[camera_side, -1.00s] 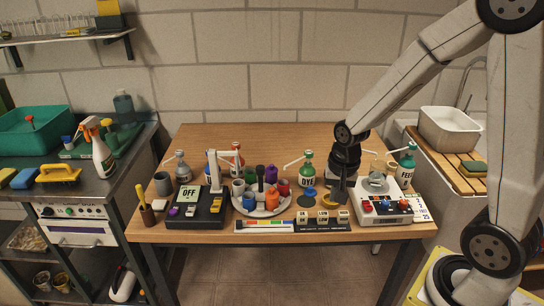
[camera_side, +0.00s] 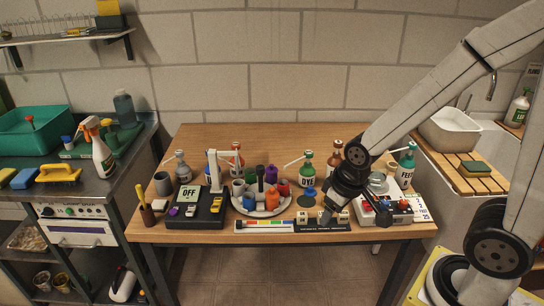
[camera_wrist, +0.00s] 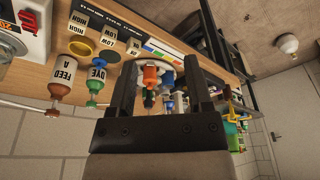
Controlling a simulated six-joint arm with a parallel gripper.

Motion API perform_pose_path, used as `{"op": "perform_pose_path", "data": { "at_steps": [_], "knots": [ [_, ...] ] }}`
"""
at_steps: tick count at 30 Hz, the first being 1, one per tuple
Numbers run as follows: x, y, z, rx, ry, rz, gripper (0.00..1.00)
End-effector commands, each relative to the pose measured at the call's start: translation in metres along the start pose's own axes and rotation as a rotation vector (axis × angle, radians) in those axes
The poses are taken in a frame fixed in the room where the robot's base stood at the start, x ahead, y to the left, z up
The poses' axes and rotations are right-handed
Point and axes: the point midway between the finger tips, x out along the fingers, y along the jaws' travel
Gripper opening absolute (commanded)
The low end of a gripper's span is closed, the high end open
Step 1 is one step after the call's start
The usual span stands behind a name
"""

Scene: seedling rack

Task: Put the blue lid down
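I cannot make out with certainty which thing is the blue lid. A small blue patch (camera_side: 308,191) shows at the foot of that bottle.
A yellow ring (camera_wrist: 80,48) lies beside the disc. A round tray of coloured pots (camera_side: 237,207) stands left of my gripper, a white-and-grey device (camera_side: 385,207) to the right. Small label blocks (camera_side: 302,218) line the front edge. The table's back is clear.

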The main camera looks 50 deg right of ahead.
Motion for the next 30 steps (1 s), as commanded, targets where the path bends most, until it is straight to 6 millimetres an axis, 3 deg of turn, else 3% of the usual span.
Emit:
{"op": "perform_pose_path", "data": {
  "at_steps": [14,20,30],
  "knots": [
    [0.004,0.006,-0.011,0.029,0.0,0.007,0.64],
    [0.016,0.026,-0.043,0.111,0.003,0.027,0.64],
    [0.059,0.091,-0.111,0.322,0.015,0.081,0.64]
  ]
}}
